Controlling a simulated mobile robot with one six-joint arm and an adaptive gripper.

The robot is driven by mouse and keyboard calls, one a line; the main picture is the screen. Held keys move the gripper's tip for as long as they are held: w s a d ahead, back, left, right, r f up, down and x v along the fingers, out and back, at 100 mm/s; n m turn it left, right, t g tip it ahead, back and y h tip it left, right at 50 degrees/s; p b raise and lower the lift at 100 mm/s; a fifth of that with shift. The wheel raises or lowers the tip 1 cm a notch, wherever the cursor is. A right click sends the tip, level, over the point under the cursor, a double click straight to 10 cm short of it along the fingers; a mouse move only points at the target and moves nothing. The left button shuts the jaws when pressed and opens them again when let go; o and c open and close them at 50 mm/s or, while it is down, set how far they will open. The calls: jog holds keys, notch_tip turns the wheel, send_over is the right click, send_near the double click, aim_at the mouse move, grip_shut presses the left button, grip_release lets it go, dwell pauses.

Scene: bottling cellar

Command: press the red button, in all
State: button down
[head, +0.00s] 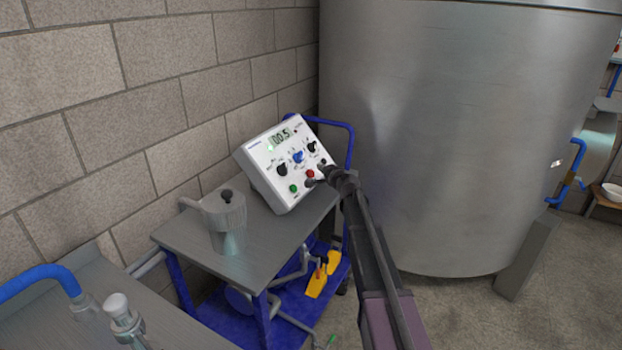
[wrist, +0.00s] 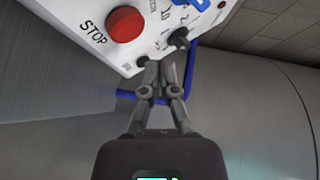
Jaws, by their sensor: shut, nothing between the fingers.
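The red button (head: 310,174) is on the lower part of a white control box (head: 262,172) with a sloped face. In the wrist view the red button (wrist: 127,24) is large, round and labelled STOP. My gripper (head: 326,171) is shut and empty, just right of the red button in the head view. In the wrist view its fingertips (wrist: 158,66) are together near the panel's edge, below and right of the button and apart from it. I cannot tell whether they touch the panel. A green button (head: 293,188) sits left of the red one.
The box has a lit display (head: 281,136) and several knobs. It stands on a grey-topped blue cart (head: 185,236) beside a metal jug (head: 226,222). A big steel tank (head: 450,130) stands right of the cart. A block wall (head: 150,90) is behind.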

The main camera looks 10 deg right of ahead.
aim_at(311, 170)
jog(key=shift+w+a+f+b, duration=0.45)
jog(key=shift+a+f, duration=0.15)
jog(key=shift+f, duration=0.1)
jog(key=shift+a+f, duration=0.1)
dwell(1.1)
jog(key=shift+w+a+f+b, duration=0.1)
jog(key=shift+a+f+b, duration=0.05)
jog(key=shift+b, duration=0.15)
jog(key=shift+w+a+f+b, duration=0.2)
jog(key=shift+a+f+b, duration=0.15)
dwell(1.3)
jog(key=shift+r, duration=0.1)
dwell(0.3)
jog(key=shift+s+d+r+p, duration=0.4)
jog(key=shift+d+r+p, duration=0.15)
jog(key=shift+p, duration=0.1)
jog(key=shift+s+d+r+p, duration=0.55)
jog(key=shift+d+r+p, duration=0.25)
jog(key=shift+r+p, duration=0.05)
jog(key=shift+s+d+r+p, duration=0.55)
jog(key=shift+d+r+p, duration=0.2)
jog(key=shift+r+p, duration=0.05)
